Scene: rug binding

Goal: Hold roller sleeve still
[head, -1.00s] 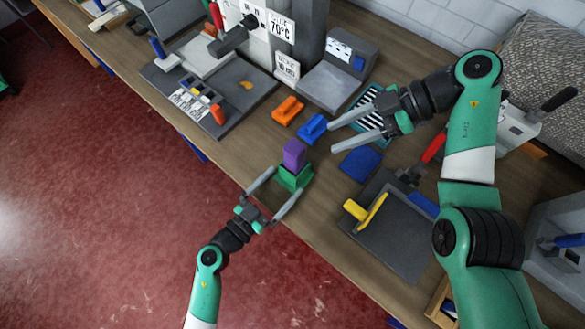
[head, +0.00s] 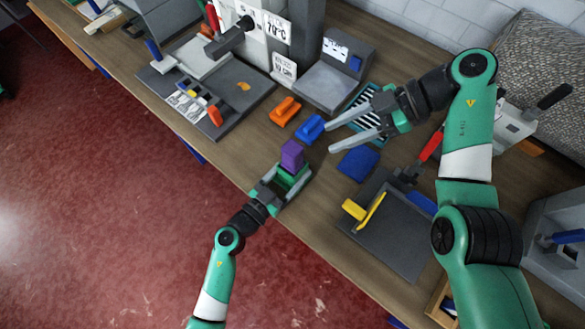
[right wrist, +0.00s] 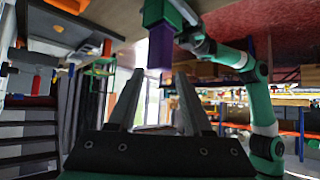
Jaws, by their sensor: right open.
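A purple block (head: 292,155) sits upright on a green block (head: 286,176) near the table's front edge. No part is labelled as the roller sleeve, so I cannot tell which piece it is. My left gripper (head: 294,168) has its fingers on both sides of the green block; whether they press on it is unclear. My right gripper (head: 331,138) is open and empty, right of the purple block and near a blue piece (head: 310,128). In the right wrist view, the purple block (right wrist: 160,48) shows beyond and between the open fingers (right wrist: 157,72).
An orange piece (head: 285,111) lies left of the blue piece. A flat blue pad (head: 358,162) and a dark tray (head: 385,245) with a yellow-handled tool (head: 370,211) lie to the right. A grey machine (head: 262,45) stands behind. Bare wood shows around the front edge.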

